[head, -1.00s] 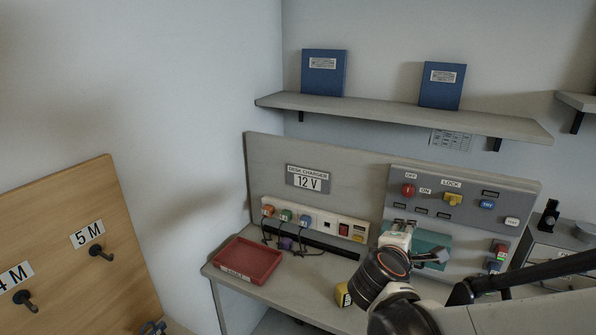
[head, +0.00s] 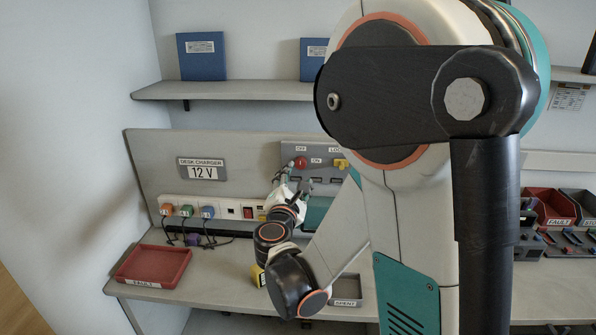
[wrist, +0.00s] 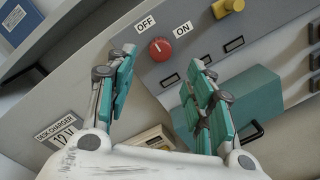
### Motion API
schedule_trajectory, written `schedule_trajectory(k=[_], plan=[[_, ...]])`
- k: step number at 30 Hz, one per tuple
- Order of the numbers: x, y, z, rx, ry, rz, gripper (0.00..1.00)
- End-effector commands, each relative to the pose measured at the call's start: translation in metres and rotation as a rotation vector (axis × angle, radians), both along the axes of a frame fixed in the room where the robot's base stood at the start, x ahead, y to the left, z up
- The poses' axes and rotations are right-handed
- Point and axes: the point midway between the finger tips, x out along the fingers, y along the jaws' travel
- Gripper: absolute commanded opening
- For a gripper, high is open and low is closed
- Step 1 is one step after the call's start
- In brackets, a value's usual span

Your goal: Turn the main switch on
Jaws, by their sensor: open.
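The main switch is a red round knob (head: 300,162) on the grey panel, between an OFF and an ON label. In the wrist view the red knob (wrist: 160,49) sits ahead of my gripper, with a small pale mark on its face towards the OFF side. My gripper (wrist: 163,62) is open and empty, with one teal-padded finger on each side of the knob in the picture. In the head view my gripper (head: 292,184) is just below the knob. I cannot tell the remaining gap to the panel.
A yellow knob (wrist: 228,7) is right of the red one. A teal box (wrist: 255,95) is behind and below my right finger. A power strip (head: 190,205) with plugs and a red FAULT tray (head: 152,266) are at left. My arm hides much of the panel.

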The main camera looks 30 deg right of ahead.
Motion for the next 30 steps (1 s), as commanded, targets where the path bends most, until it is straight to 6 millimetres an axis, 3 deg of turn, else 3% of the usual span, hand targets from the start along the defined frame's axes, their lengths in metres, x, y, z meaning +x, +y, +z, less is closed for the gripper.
schedule_trajectory(k=[6,12,24,30], plan=[[0.032,-0.026,-0.001,0.001,0.000,-0.002,0.48],[0.050,-0.040,-0.001,0.001,0.000,-0.001,0.48],[0.055,-0.044,0.000,0.001,0.000,-0.001,0.48],[0.055,-0.044,0.000,0.001,0.000,-0.001,0.05]])
